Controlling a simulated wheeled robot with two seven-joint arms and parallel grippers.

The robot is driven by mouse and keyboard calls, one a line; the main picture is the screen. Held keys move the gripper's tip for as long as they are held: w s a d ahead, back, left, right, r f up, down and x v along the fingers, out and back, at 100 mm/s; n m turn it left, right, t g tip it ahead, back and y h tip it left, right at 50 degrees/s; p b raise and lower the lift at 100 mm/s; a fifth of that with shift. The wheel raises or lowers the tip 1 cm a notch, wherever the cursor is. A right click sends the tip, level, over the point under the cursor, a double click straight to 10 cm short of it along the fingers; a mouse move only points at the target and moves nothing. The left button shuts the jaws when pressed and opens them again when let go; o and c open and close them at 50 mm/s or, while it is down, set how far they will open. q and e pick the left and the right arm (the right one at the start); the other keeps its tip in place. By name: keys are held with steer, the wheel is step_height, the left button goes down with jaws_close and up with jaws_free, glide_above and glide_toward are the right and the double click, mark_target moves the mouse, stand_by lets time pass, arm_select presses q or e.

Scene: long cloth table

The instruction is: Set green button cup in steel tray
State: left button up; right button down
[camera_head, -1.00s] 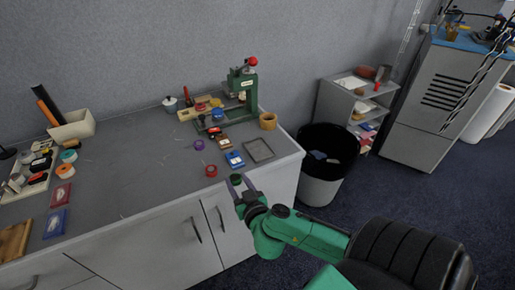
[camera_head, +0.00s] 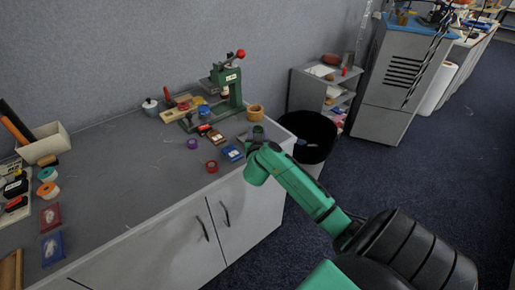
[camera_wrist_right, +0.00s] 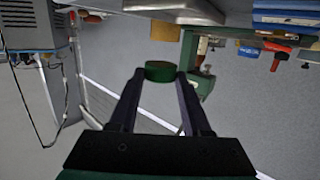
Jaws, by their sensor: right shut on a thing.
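The green button cup (camera_head: 258,129) is small, dark green and round. My right gripper (camera_head: 257,138) is shut on it, over the right end of the table. In the right wrist view the cup (camera_wrist_right: 160,71) sits between the two fingertips (camera_wrist_right: 160,78). The steel tray (camera_head: 241,136) is a flat grey tray just left of the cup, partly hidden behind my gripper. It seems to show at the top of the wrist view (camera_wrist_right: 175,11). I cannot tell the cup's height above the table. My left gripper is out of view.
A green press (camera_head: 225,88) with a red knob stands behind the tray. Blue (camera_head: 232,153) and red (camera_head: 211,166) items lie to the left. A black bin (camera_head: 310,135) stands beyond the table's right edge.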

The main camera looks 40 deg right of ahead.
step_height(320, 180, down, 6)
steer(key=shift+f+b, duration=0.1)
steer(key=shift+b, duration=0.8)
steer(key=shift+c, duration=1.8)
jaws_free()
